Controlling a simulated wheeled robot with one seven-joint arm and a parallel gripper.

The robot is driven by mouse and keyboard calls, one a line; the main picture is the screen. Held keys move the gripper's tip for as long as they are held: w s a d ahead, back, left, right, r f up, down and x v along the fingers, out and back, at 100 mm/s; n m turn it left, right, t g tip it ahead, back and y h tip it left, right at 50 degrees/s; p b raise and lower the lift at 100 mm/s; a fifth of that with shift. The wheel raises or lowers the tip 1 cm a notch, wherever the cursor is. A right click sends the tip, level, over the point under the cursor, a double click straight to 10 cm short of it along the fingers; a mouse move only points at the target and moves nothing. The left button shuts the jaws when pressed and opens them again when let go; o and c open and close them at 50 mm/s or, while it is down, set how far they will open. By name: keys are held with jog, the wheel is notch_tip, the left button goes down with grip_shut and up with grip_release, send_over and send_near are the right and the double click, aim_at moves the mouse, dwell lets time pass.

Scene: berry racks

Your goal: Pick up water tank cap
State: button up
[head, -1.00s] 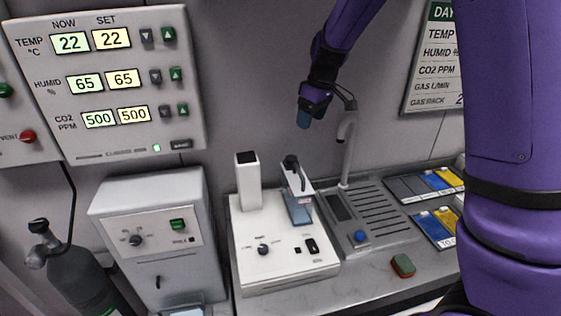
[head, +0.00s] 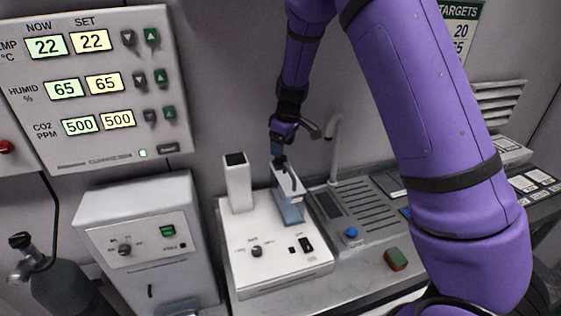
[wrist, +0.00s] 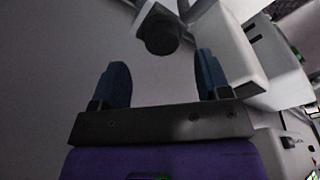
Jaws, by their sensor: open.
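The water tank (head: 291,208) is a blue-grey, part-clear vessel with a white top, standing upright on the white machine (head: 262,272). A black cap (head: 281,162) sits at its top, and a dark strip runs down from it. My gripper (head: 277,150) is just above the cap in the head view, pointing down, and partly overlaps it there. In the wrist view, my gripper (wrist: 162,75) has its two blue fingers wide apart with nothing between them. A dark round knob, probably the cap (wrist: 160,38), lies beyond the fingertips, roughly centred in the gap.
A white square column (head: 238,187) stands left of the tank on the machine. A grey curved tap (head: 334,150) rises close on the right, beside a drain tray (head: 365,208). A green-and-red sponge (head: 396,259) lies on the counter. The wall is close behind.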

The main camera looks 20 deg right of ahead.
aim_at(281, 161)
jog(key=f, duration=0.4)
jog(key=shift+a, duration=0.25)
jog(key=shift+c, duration=0.3)
jog(key=c, duration=0.9)
jog(key=shift+c, duration=0.2)
